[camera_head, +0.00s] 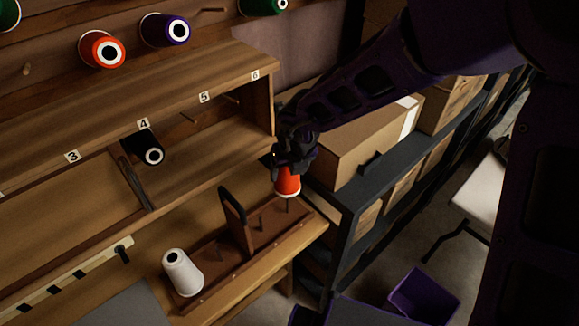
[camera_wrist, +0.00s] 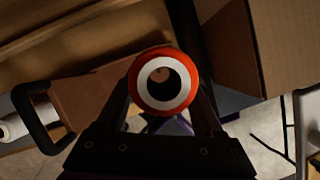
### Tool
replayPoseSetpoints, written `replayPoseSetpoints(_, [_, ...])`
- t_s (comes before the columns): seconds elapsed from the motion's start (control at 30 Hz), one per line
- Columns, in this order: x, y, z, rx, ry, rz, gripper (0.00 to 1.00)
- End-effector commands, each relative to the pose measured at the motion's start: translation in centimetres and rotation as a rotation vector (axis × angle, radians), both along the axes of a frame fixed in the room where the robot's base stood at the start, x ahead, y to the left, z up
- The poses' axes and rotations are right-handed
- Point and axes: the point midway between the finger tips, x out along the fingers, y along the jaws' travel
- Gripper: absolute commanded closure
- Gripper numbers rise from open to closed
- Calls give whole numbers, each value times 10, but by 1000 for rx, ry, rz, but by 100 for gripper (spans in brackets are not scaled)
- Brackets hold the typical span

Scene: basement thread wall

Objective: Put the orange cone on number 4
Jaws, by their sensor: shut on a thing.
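The orange cone (camera_head: 288,182) is gripped by my gripper (camera_head: 290,160) over the right end of a wooden peg tray. A thin peg shows just under the cone; I cannot tell whether the cone is still partly on it. In the wrist view the orange cone (camera_wrist: 165,81) shows its white ring end and dark hole, with the fingers of my gripper (camera_wrist: 168,100) on either side. The number 4 label (camera_head: 143,124) is on the shelf edge at left. A black cone (camera_head: 148,147) with a white end sits just below that label.
Labels 3 (camera_head: 73,156), 5 (camera_head: 204,97) and 6 (camera_head: 255,75) line the shelf. A red-orange cone (camera_head: 88,50) hangs above. Cardboard boxes (camera_head: 365,135) stand at right.

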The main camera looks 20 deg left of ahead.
Motion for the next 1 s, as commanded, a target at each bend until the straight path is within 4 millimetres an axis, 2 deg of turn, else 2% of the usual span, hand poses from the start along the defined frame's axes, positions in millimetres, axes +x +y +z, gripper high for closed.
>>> replayPoseSetpoints(0.7, [0, 0, -72, -1, 1, 1, 100])
replayPoseSetpoints(1.0, [0, 0, -93, -2, 1, 1, 100])
